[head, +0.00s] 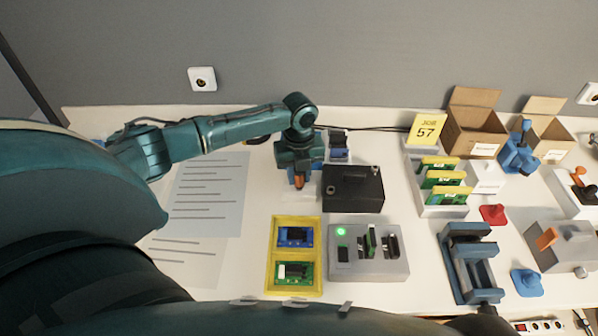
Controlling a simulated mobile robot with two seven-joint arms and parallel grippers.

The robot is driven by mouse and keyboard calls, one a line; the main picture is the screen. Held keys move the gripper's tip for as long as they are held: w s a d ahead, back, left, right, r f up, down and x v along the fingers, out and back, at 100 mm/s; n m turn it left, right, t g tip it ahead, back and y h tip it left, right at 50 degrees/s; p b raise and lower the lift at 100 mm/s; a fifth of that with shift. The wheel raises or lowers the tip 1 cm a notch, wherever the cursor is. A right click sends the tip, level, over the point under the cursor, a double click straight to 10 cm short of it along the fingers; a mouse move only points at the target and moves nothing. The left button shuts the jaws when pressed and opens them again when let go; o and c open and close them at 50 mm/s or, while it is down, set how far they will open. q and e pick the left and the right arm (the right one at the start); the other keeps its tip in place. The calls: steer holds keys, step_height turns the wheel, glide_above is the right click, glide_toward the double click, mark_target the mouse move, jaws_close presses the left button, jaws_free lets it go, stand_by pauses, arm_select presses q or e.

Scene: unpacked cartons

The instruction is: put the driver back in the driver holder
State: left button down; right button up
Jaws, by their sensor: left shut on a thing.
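My left gripper (299,184) points down over the white table, left of the black box and behind the yellow tray. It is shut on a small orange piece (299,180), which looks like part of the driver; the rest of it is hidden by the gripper. A pale patch shows on the table just below. A small blue and dark stand (338,150) is behind the black box, close to the right of my left wrist; I cannot tell whether it is the driver holder. My right gripper is not in view.
The black box (352,190) is close right of my gripper. In front are the yellow tray (271,290) with boards and a grey fixture (385,265) with a green light. A blue vise (475,290) and open cartons (475,125) are at right. Paper sheets (205,200) lie left.

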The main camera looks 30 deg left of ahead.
arm_select(q)
steer(key=shift+f, duration=0.2)
steer(key=c, duration=1.1)
jaws_free()
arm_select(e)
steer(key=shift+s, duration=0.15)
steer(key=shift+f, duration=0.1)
arm_select(q)
step_height(320, 180, up, 13)
steer(key=shift+r, duration=0.1)
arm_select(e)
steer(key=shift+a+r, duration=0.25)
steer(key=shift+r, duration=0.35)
arm_select(q)
steer(key=shift+s, duration=0.1)
